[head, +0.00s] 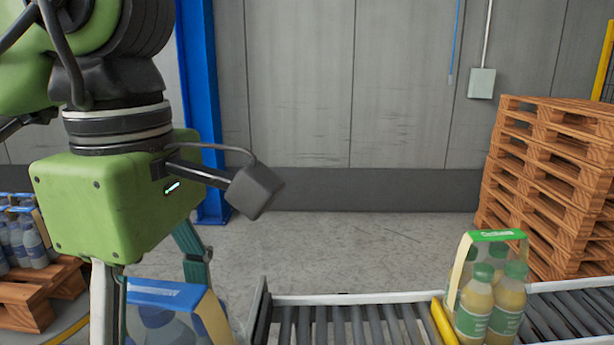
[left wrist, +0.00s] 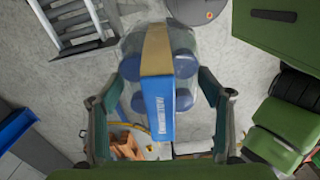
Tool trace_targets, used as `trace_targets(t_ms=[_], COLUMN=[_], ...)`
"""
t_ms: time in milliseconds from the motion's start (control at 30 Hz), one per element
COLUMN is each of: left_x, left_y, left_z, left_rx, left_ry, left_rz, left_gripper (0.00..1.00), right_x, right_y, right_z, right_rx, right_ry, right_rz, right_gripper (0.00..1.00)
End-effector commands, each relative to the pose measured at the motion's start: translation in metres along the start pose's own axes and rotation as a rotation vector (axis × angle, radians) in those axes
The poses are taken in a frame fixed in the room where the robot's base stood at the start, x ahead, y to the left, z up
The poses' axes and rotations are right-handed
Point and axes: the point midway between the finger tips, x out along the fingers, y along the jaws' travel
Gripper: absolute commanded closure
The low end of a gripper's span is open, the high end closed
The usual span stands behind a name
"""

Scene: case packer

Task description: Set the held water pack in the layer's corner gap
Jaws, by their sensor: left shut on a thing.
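My left gripper (head: 150,300) is shut on the water pack (head: 165,318), a set of clear bottles with blue caps under a blue and tan carry band. The pack hangs above the floor at the lower left of the head view, its bottom cut off by the frame edge. In the left wrist view the water pack (left wrist: 157,85) sits between the two fingers of the left gripper (left wrist: 160,115). The layer of water packs (head: 25,240) shows only in part at the far left. Its corner gap is not visible. My right gripper is not in view.
The layer stands on a wooden pallet (head: 40,285). A roller conveyor (head: 350,320) runs along the lower right and carries a juice pack (head: 487,300) with a green band. Stacked pallets (head: 550,180) and a blue post (head: 200,110) stand behind. The floor between is clear.

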Motion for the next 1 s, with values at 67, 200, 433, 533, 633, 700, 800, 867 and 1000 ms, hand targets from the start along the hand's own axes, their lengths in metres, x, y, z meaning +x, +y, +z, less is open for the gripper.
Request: trace_targets(t_ms=[67,200,433,533,633,700,800,867,1000], left_x=[0.009,0.026,0.067,0.089,0.109,0.123,0.142,0.153,0.178], left_y=[0.003,0.009,0.022,0.029,0.036,0.041,0.047,0.051,0.06], left_z=[-0.004,-0.01,-0.025,-0.032,-0.039,-0.044,-0.051,-0.055,-0.064], left_rx=[0.051,0.151,0.387,0.512,0.631,0.715,0.827,0.892,1.043], left_ry=[-0.003,-0.003,-0.004,-0.004,-0.004,-0.004,-0.004,-0.004,-0.003], left_rz=[-0.001,-0.002,-0.002,-0.003,-0.002,-0.002,-0.002,-0.001,-0.001], left_gripper=[0.8,0.8,0.8,0.8,0.8,0.8,0.8,0.8,0.8], right_x=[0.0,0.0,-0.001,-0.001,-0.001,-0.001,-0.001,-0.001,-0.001], right_y=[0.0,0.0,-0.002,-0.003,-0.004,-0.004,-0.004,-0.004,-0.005], right_z=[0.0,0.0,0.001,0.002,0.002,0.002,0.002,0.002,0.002], right_rx=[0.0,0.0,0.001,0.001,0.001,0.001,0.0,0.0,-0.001], right_ry=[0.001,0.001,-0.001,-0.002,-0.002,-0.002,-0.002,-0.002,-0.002], right_rz=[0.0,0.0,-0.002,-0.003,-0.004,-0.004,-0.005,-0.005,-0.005], right_gripper=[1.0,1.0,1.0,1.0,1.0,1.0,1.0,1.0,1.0])
